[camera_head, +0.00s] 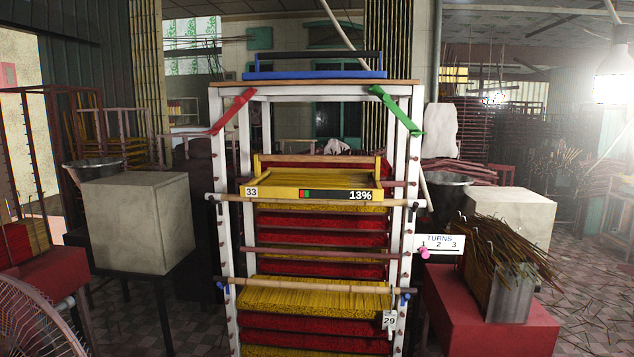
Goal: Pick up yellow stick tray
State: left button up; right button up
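A yellow tray (285,193) sits in the upper part of a white rack frame (222,170). Red layers lie between the yellow ones. Neither of my grippers is in view.
A blue tray (315,74) with a dark rail stands on top of the rack. Red (233,111) and green (396,111) straps cross its upper corners. Pale blocks (137,222) stand at both sides. A TURNS sign (439,243) and a stick-filled metal container (510,290) are at right.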

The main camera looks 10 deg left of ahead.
aim_at(302, 184)
jog(key=i+l, duration=0.6)
jog(key=i, duration=0.15)
jog(key=i+l+u, duration=0.15)
jog(key=i+l, duration=0.4)
jog(key=i, duration=0.2)
